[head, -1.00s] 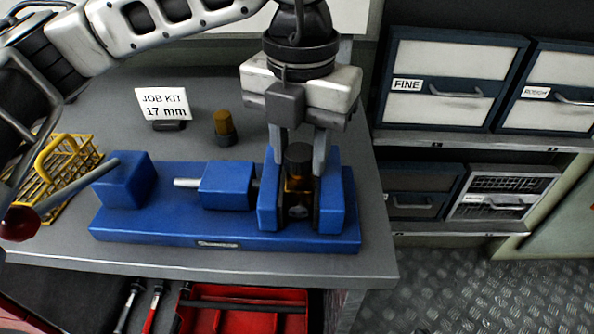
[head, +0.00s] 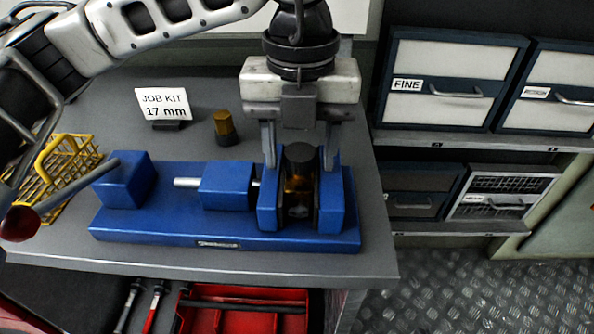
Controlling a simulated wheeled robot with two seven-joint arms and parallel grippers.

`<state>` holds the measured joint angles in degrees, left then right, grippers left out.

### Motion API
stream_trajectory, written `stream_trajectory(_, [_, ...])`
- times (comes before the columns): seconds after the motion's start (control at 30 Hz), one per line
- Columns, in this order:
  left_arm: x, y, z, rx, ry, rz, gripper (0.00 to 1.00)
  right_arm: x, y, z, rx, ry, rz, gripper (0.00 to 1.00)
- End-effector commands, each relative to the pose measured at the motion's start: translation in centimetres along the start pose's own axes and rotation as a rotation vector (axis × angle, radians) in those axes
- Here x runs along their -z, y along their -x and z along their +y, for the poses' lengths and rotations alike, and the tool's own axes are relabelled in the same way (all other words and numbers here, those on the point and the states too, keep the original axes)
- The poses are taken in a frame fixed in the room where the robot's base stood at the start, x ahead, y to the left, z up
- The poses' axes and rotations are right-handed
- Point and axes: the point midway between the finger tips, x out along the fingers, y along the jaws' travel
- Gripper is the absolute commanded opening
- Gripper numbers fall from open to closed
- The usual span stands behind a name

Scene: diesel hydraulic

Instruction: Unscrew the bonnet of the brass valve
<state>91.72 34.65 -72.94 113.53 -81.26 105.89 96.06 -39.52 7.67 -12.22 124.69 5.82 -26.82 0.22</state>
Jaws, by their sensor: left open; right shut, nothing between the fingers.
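The brass valve (head: 299,185) stands upright between the jaws of a blue vise (head: 160,226). Its dark round top (head: 299,153) shows between my fingers, and its lower part is shaded by the jaws. I cannot tell the bonnet's thread state. My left gripper (head: 300,160) points down over the valve, its two fingers apart on either side of the top. There seems to be a gap between each finger and the top. My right gripper is not in view.
A brass and dark fitting (head: 224,126) stands behind the vise, near a "JOB KIT 17 mm" sign (head: 164,104). A yellow wire basket (head: 62,170) is at left. A red tray (head: 245,313) with tools is below the bench. Drawers (head: 450,85) stand at right.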

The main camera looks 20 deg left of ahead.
Motion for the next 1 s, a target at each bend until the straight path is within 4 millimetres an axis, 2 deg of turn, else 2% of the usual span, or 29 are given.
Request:
stream_trajectory(0.17, [0.03, -0.02, -0.01, 0.0, -0.244, 0.001, 0.51, -0.13, 0.08, -0.03, 0.0, -0.001, -0.003, 0.0])
stream_trajectory(1.0, [0.01, -0.02, -0.02, 0.001, -1.79, 0.0, 0.51, -0.14, 0.1, -0.02, 0.0, -0.001, -0.003, 0.0])
